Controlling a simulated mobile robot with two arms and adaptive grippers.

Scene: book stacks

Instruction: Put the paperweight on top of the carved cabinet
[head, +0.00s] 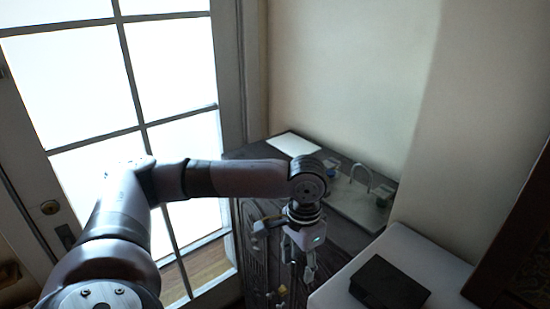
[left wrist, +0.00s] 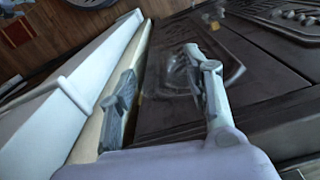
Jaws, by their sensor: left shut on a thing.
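The carved cabinet (head: 340,232) is dark wood and stands in the corner by the glazed door. Its carved front panels (left wrist: 270,75) fill the right of the left wrist view. My left gripper (head: 296,275) points down in front of the cabinet, below its top, beside a white surface. In the left wrist view its fingers (left wrist: 160,65) stand apart, shut on a faint, clear, glassy thing (left wrist: 177,76), apparently the paperweight; its outline is hard to make out. In the head view the held thing cannot be made out. My right gripper is not in view.
On the cabinet top lie a white sheet (head: 292,144) and a tray (head: 357,203) with a curved handle and small items. A white-topped table (head: 406,251) with a black box (head: 389,284) stands close at right. The glazed door (head: 180,130) is at left.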

